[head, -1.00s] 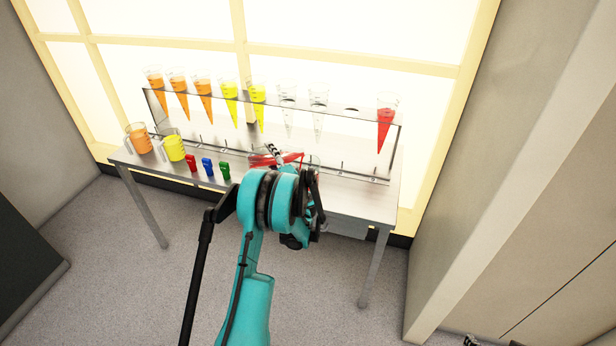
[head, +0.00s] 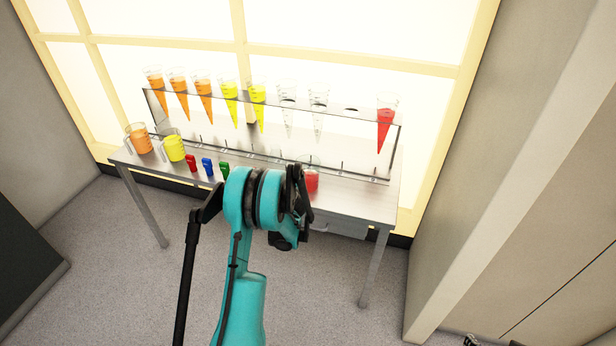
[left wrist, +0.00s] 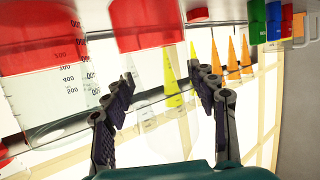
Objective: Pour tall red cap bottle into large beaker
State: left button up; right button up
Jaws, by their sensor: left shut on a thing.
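My left gripper (head: 302,205) is above the front of the table, and its own arm hides much of it. In the left wrist view, which looks upside down, its fingers (left wrist: 164,78) are closed around a clear vessel with red content (left wrist: 146,25). I cannot make out a cap on this vessel. A clear beaker with printed marks (left wrist: 88,75) and red liquid stands close beside it. In the head view a beaker with red liquid (head: 312,182) shows just behind the gripper, partly hidden. Dark parts at the bottom right edge (head: 471,341) may be my right gripper.
A clear rack (head: 340,146) holds several cones: orange, yellow, clear and red (head: 385,125); one hole (head: 352,110) is empty. Orange (head: 139,138) and yellow (head: 174,148) beakers stand at left, beside small red, blue and green pieces (head: 207,167). The table's right end (head: 365,200) is clear.

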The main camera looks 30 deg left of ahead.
pick_arm(q)
jog(key=shift+s+a+r+p, duration=0.65)
jog(key=shift+s+a+r, duration=0.65)
jog(key=shift+a+r, duration=0.2)
dwell(2.1)
